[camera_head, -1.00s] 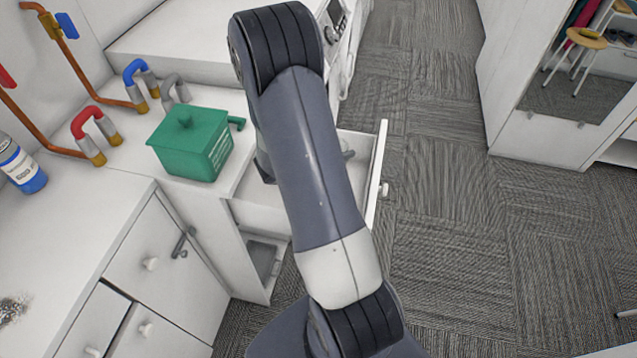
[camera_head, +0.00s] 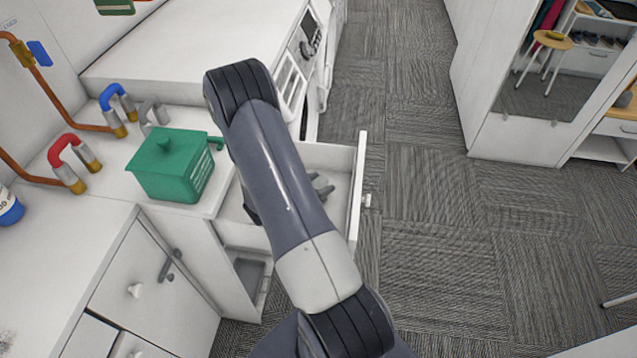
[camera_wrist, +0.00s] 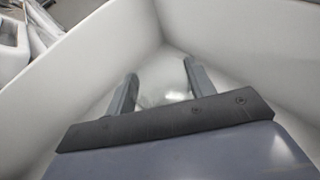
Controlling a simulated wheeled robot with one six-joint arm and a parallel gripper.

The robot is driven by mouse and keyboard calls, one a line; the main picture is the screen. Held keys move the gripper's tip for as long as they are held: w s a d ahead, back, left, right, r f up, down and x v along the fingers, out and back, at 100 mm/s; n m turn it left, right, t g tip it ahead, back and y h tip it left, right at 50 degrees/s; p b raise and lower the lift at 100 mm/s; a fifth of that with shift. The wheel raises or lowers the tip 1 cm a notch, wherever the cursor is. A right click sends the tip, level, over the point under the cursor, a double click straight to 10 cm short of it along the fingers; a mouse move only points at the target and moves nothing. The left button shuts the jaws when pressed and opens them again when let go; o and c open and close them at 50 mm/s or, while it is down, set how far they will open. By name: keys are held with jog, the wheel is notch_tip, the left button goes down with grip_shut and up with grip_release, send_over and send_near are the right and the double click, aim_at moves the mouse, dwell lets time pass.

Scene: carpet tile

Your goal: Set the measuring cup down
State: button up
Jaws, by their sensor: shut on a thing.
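My gripper (camera_wrist: 160,78) is low inside the open white drawer (camera_head: 357,190), pointing at an inner corner of it in the wrist view. Its two dark fingers stand apart, shut on a clear, pale thing, which I take to be the measuring cup (camera_wrist: 165,97). The cup is faint against the white drawer, and I cannot tell whether it touches the drawer floor. In the head view my arm hides the cup; only a grey part of my gripper (camera_head: 321,186) shows inside the drawer.
A green lidded box (camera_head: 170,172) stands on the white counter left of the drawer. A white cabinet (camera_head: 150,285) is at lower left.

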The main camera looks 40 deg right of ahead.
jog(key=shift+f, duration=0.15)
jog(key=o, duration=0.9)
jog(key=shift+o, duration=0.2)
jog(key=shift+r, duration=0.3)
jog(key=b+v, duration=0.1)
jog(key=v, duration=0.6)
jog(key=shift+a, duration=0.2)
